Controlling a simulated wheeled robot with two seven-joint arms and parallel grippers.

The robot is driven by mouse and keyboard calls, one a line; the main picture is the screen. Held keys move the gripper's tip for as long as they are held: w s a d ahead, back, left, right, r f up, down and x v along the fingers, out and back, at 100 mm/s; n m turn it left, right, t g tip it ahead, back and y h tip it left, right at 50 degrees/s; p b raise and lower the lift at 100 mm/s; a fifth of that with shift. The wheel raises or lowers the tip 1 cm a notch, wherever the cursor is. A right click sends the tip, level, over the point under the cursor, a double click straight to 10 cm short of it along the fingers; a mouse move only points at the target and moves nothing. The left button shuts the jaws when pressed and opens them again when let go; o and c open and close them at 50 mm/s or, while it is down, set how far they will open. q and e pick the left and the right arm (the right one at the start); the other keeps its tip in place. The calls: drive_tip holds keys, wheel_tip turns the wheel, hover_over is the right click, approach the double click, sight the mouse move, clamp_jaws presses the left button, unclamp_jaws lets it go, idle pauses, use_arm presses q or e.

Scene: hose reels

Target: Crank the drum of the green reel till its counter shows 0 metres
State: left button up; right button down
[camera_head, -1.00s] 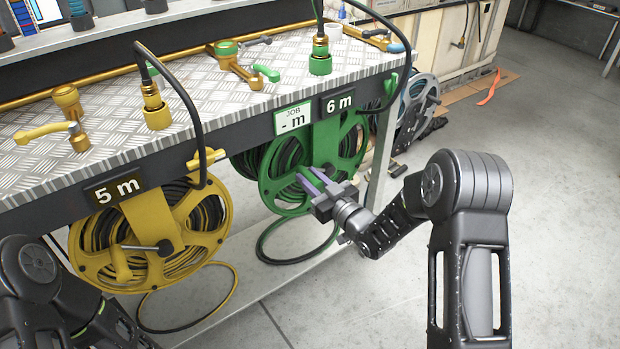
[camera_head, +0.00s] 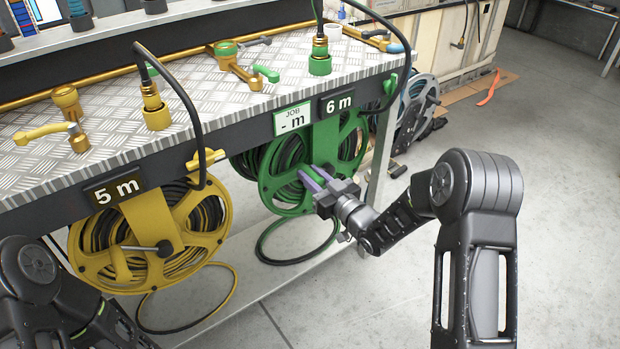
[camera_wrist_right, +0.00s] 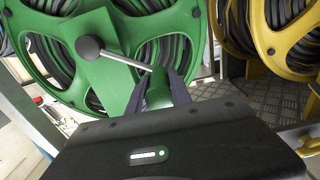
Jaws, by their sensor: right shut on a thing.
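The green reel (camera_head: 277,193) hangs under the bench, with dark hose wound on its drum. Its counter (camera_head: 338,104) reads 6 m, and a job card (camera_head: 292,119) beside it reads "JOB - m". My right gripper (camera_head: 312,179) is at the front of the green reel. In the right wrist view the green reel (camera_wrist_right: 53,72) fills the upper left. A metal crank arm runs from a dark hub knob (camera_wrist_right: 88,47) to a green crank handle (camera_wrist_right: 159,88), and my right fingers are shut around that handle. My left gripper is not visible; only part of my left arm shows.
A yellow reel (camera_head: 212,238) with a counter (camera_head: 114,189) reading 5 m hangs to the left. Valves and hose fittings stand on the metal bench top (camera_head: 200,90). A grey-blue reel (camera_head: 418,100) stands on the floor behind.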

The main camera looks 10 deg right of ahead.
drive_tip(key=shift+w+d+r+m, duration=0.2)
drive_tip(key=shift+d+r+m, duration=0.25)
drive_tip(key=shift+r+m, duration=0.2)
drive_tip(key=w+d+r+m+p, duration=0.1)
drive_tip(key=w+d+r+m, duration=0.2)
drive_tip(key=d+m, duration=0.5)
drive_tip(key=shift+r+p, duration=0.4)
drive_tip(key=shift+r, duration=0.05)
drive_tip(key=shift+w+d, duration=0.1)
drive_tip(key=c, duration=1.2)
unclamp_jaws()
drive_tip(key=shift+o, duration=0.2)
